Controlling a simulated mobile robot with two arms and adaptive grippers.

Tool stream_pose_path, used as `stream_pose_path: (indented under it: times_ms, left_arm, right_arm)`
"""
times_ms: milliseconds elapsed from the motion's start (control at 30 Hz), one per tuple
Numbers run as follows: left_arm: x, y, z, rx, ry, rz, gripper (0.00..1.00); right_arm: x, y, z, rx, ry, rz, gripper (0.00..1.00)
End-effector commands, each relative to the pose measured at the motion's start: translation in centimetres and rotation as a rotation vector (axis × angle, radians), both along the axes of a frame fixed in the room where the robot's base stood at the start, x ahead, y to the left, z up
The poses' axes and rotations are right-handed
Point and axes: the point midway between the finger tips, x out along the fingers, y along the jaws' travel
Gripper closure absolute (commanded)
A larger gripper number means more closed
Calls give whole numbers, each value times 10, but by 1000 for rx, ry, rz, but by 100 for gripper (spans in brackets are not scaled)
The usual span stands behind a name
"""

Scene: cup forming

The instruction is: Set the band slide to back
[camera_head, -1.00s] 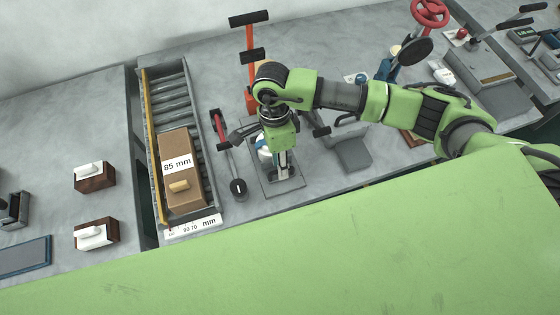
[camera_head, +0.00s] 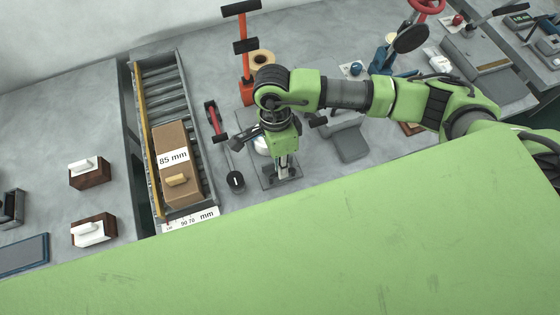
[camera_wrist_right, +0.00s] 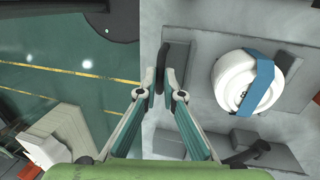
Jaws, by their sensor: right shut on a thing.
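In the right wrist view my right gripper (camera_wrist_right: 166,82) has its fingertips closed around a thin dark upright tab (camera_wrist_right: 162,60). The tab stands beside a grey block (camera_wrist_right: 180,58), and I take it to be the band slide's grip. To the right in that view, a white round piece with a blue band (camera_wrist_right: 247,82) over it sits on a grey plate. In the head view my right gripper (camera_head: 283,168) reaches down over this small plate (camera_head: 268,183) and hides most of the slide. My left gripper is not in view.
A roller track with a brown box (camera_head: 176,190) marked 85 mm lies to the left. A black-knobbed lever (camera_head: 236,181) stands close beside the plate. An orange stand (camera_head: 246,65) is behind. A large green surface (camera_head: 300,245) fills the front.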

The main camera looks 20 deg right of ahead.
Motion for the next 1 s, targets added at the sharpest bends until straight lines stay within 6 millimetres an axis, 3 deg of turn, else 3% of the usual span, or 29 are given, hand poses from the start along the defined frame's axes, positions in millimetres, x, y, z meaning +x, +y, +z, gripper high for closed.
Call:
stream_pose_path:
  times_ms: [33, 100, 133, 567, 1000]
  left_arm:
    - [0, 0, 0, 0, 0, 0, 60]
    - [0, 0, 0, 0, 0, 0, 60]
    - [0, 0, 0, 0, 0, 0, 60]
    - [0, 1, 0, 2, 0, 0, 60]
    - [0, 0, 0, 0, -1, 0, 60]
  right_arm:
    - [-4, 0, -1, -1, 9, 3, 100]
    - [-4, 0, -1, 0, 9, 4, 77]
    - [-3, 0, -1, -1, 9, 3, 75]
    - [1, 0, 7, -1, 3, 1, 75]
    - [17, 1, 92, 1, 1, 3, 75]
